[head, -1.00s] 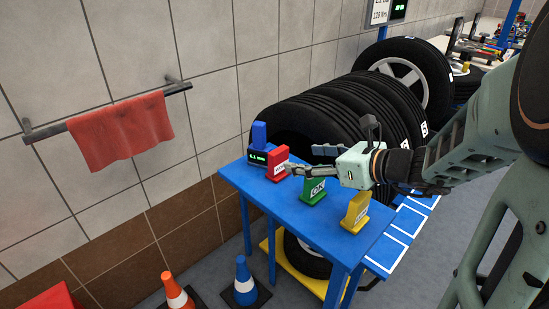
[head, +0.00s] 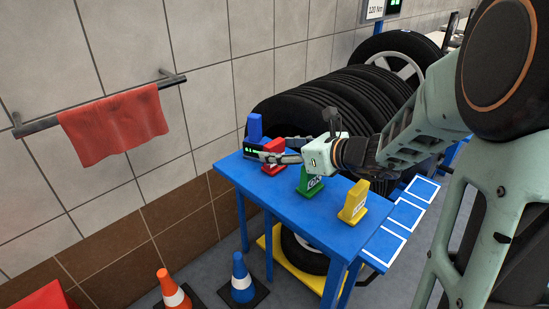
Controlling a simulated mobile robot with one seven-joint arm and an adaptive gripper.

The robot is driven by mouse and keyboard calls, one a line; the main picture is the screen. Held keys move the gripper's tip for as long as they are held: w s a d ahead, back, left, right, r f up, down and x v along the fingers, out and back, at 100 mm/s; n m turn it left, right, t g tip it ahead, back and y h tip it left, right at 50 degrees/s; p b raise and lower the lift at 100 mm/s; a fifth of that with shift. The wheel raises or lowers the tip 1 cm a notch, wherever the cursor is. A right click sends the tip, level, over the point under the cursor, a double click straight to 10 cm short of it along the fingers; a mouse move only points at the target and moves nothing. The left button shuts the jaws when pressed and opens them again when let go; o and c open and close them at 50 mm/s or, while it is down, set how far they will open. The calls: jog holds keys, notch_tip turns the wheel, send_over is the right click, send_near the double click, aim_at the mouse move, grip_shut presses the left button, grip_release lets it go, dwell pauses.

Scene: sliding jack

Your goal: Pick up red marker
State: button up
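The red marker (head: 275,146) is a small upright block on a foot, standing on the blue table (head: 325,208) near its far left end. My gripper (head: 266,149) is at the red marker, with one finger in front of it and the other behind. The fingers are spread, and the front finger hides the middle of the marker. I cannot tell whether either finger touches it.
A blue marker (head: 255,127) and a small dark display (head: 253,152) stand close left of the red marker. A green marker (head: 308,183) and a yellow marker (head: 354,202) stand to the right. Tyres (head: 330,100) line the wall behind. Cones (head: 242,280) stand on the floor.

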jog(key=c, duration=1)
jog(key=shift+o, duration=0.2)
jog(key=shift+r, duration=0.1)
